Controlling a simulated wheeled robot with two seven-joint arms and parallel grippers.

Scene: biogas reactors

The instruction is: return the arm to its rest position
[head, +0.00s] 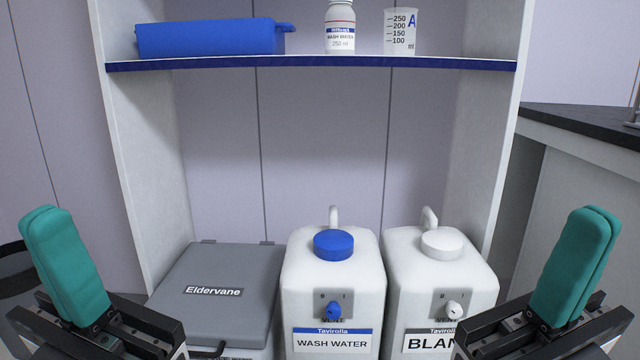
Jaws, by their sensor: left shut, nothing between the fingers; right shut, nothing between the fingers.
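My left gripper (66,262) is at the lower left of the head view, its teal fingers pressed together and tilted up to the left. My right gripper (575,266) is at the lower right, its teal fingers together and tilted up to the right. Both are empty and apart from everything around them. The left one is left of the grey case, and the right one is in front of the white canister's right side.
A grey case (215,290) labelled Eldervane, a wash water canister (333,280) with blue cap and a white-capped canister (440,275) stand below a shelf (310,64). The shelf holds a blue box (210,38), a bottle (340,28) and a beaker (400,32). A dark-topped counter (585,122) is at right.

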